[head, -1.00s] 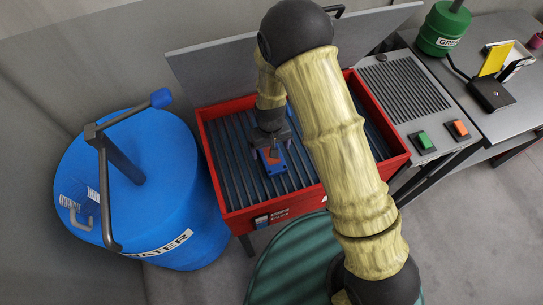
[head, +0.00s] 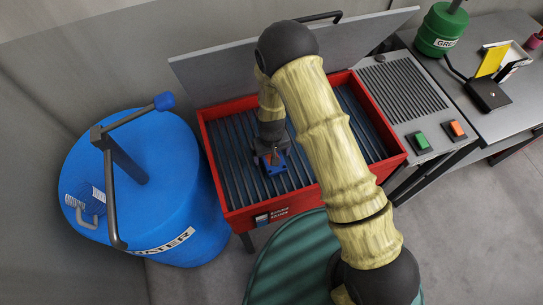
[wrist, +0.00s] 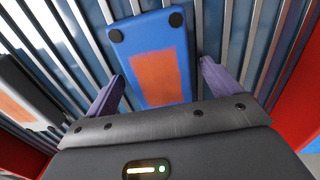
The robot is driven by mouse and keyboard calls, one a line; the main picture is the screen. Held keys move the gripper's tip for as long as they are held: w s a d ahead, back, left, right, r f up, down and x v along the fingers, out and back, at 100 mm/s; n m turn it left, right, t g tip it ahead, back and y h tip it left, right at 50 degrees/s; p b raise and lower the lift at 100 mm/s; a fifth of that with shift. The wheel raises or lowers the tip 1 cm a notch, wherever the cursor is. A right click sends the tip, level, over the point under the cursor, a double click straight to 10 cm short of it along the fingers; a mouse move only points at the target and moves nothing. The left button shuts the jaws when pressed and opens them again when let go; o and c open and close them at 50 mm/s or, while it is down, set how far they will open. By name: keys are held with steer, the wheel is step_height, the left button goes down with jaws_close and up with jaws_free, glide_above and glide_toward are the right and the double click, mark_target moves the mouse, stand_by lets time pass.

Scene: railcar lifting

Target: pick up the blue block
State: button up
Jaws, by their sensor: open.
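The blue block (wrist: 172,35) has an orange patch on its face and dark round feet at its corners. It lies on the slats inside the red tray, and in the head view its blue edge (head: 277,167) shows below my gripper. My gripper (wrist: 160,82) is open, with one purple finger on each side of the block's near part. I see gaps between the fingers and the block. In the head view my gripper (head: 270,155) is low over the block and hides part of it.
A dark block with an orange patch (wrist: 18,105) lies at the left in the wrist view. The red tray (head: 330,199) has raised walls around the slats. A blue drum (head: 150,210) with a bent handle stands left. A control panel (head: 400,95) is right.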

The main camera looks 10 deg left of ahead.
steer(key=shift+c, duration=0.4)
steer(key=c, duration=1.2)
steer(key=shift+r, duration=0.15)
step_height(320, 180, up, 10)
steer(key=b, duration=0.3)
